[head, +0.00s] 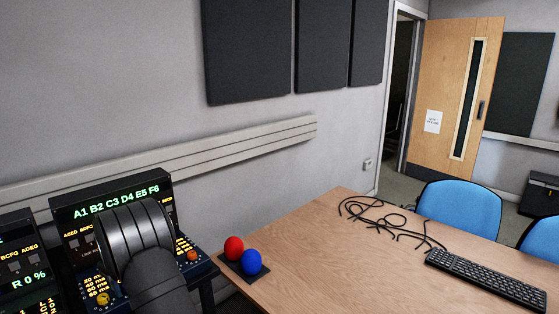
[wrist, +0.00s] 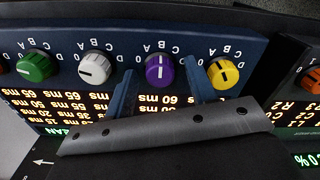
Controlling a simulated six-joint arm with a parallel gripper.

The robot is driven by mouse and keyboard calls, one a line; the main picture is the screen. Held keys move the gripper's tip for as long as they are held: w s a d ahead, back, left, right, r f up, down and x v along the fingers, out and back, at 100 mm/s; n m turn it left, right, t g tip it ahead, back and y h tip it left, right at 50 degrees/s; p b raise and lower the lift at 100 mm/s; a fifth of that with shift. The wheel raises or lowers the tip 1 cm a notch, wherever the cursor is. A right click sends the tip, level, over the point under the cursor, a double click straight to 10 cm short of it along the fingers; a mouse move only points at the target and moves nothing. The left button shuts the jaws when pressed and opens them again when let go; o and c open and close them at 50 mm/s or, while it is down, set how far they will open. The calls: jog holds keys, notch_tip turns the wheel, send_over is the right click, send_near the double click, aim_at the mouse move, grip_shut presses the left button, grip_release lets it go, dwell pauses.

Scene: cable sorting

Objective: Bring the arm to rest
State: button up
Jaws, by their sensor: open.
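In the wrist view my gripper (wrist: 160,78) is open, with one blue finger to the left and one to the right of a purple knob (wrist: 159,70). Gaps show between the fingers and the knob, and nothing is held. How far the fingertips are from the panel is hard to tell. In the head view my dark arm (head: 138,238) stands in front of the rack (head: 66,207) at the lower left and hides the gripper and part of the lit panel.
Green (wrist: 34,66), white (wrist: 94,68) and yellow (wrist: 223,73) knobs flank the purple one. A wooden table (head: 330,270) holds black cables (head: 385,218) and a keyboard (head: 487,277). Red (head: 234,248) and blue (head: 252,262) balls sit at its left edge. Blue chairs (head: 460,205) stand behind it.

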notch_tip(320, 180, up, 18)
notch_tip(320, 180, down, 18)
jog(key=shift+r, duration=0.25)
jog(key=shift+f, duration=0.3)
jog(key=n, duration=1.4)
dwell(0.3)
jog(key=shift+o, duration=0.2)
